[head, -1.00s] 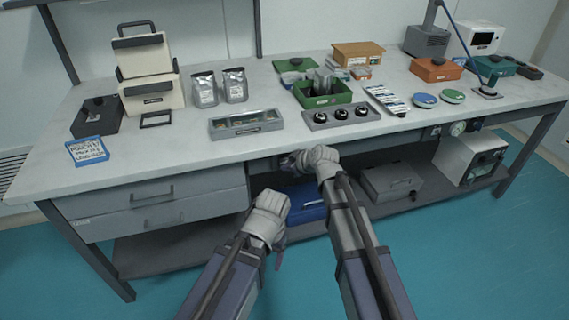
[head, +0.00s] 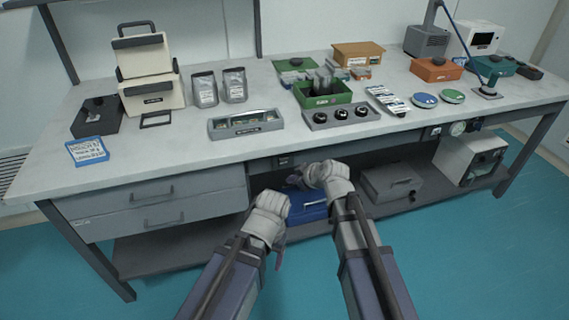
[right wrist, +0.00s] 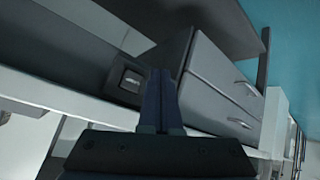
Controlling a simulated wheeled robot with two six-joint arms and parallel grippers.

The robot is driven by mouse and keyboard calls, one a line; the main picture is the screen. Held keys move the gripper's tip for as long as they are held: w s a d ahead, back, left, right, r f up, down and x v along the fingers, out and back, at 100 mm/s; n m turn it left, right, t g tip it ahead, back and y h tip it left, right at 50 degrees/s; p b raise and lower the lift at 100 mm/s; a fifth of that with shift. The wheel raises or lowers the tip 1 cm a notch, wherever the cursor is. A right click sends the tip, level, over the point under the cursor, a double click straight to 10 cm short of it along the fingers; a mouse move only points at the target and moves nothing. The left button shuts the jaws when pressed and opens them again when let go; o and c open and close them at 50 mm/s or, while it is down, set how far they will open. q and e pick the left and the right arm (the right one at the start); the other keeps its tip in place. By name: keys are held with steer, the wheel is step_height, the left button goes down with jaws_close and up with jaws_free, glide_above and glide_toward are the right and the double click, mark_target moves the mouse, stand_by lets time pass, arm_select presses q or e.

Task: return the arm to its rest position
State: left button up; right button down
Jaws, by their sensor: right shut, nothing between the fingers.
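My right arm reaches forward in the head view, and my right gripper (head: 299,178) is just in front of the table's front edge, below the tabletop. In the right wrist view its fingers (right wrist: 160,98) are together, with nothing between them. My left arm is to the left of it in the head view, with the left gripper (head: 279,258) pointing down in front of the lower shelf. The left fingers are small and partly hidden by the wrist, so I cannot tell their opening.
The optical table (head: 180,165) has drawers (head: 150,195) at left. A blue case (head: 306,203) and a grey case (head: 392,186) stand on the lower shelf. A grey tray (head: 246,123) and black-knobbed holder (head: 341,115) sit near the front edge. The floor in front is clear.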

steer(key=s+d+f+m+g+h, duration=0.2)
steer(key=s+g, duration=0.1)
steer(key=s, duration=0.5)
steer(key=s+d+f+m+g+h, duration=0.1)
steer(key=s+f+m+g+h, duration=0.15)
steer(key=s, duration=0.55)
steer(key=s+d+f+m+g+h, duration=0.2)
steer(key=s+m+g+h, duration=0.1)
steer(key=s, duration=0.6)
step_height(320, 180, up, 16)
steer(key=w+p, duration=0.1)
steer(key=p, duration=1.5)
steer(key=shift+t+y, duration=0.35)
steer(key=shift+f, duration=0.1)
